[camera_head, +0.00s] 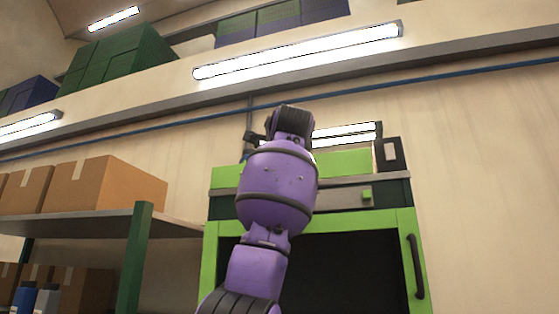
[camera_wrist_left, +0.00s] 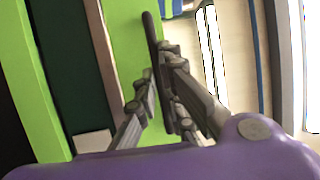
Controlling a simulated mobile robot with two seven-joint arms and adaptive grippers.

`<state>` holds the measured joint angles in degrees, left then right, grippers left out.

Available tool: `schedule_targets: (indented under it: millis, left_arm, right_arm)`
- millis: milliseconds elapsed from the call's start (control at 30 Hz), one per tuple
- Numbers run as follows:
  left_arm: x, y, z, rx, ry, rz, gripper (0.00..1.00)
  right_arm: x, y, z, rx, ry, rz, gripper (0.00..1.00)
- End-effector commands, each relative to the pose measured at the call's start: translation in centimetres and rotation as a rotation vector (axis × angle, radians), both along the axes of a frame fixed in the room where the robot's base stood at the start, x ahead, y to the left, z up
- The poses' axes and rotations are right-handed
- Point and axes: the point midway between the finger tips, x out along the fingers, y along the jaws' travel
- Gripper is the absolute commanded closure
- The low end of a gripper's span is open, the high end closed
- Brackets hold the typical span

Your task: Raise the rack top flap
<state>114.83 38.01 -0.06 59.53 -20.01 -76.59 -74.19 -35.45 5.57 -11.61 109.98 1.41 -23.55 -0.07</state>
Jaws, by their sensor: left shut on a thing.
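The rack (camera_head: 408,240) has a bright green frame and a dark opening, and stands right of centre in the head view. Its green top flap (camera_head: 345,163) lies above a dark grey band. The flap also fills the upper middle of the left wrist view (camera_wrist_left: 127,45). My left gripper (camera_wrist_left: 152,85) is shut on a thin dark handle (camera_wrist_left: 150,30) at the flap. In the head view my purple left arm crosses in front of the rack and hides part of the flap, the handle and the fingertips. My right gripper is not in view.
A shelf (camera_head: 110,222) with cardboard boxes (camera_head: 105,184) stands left of the rack. A dark vertical handle (camera_head: 415,267) is on the rack's right front post. A small dark box-like part (camera_head: 390,155) is at its top right. The wall to the right is clear.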

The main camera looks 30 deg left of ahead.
Motion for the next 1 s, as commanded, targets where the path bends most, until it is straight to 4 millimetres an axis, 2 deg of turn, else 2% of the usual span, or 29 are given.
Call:
schedule_targets:
  millis: [167, 200, 333, 733, 867, 1000]
  left_arm:
    - [-0.1, 0.0, 0.1, -0.002, -0.005, 0.0, 1.0]
    - [-0.1, 0.0, 0.1, -0.002, -0.005, 0.0, 0.9]
    - [-0.1, 0.0, 0.1, -0.002, -0.004, 0.0, 0.73]
    - [-0.4, -0.3, 0.0, -0.001, -0.003, 0.001, 0.72]
    - [-1.8, -1.3, -0.2, 0.001, -0.006, 0.0, 0.72]
    - [-4.2, -3.2, -0.7, 0.002, -0.007, -0.001, 0.72]
  right_arm:
    - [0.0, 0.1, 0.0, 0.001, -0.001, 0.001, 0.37]
    - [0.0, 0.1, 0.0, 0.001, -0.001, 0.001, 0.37]
    - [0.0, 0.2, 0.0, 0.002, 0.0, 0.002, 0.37]
    - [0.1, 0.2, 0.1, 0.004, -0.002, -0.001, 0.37]
    - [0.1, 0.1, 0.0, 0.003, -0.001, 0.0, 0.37]
    - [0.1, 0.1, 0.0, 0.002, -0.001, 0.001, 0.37]
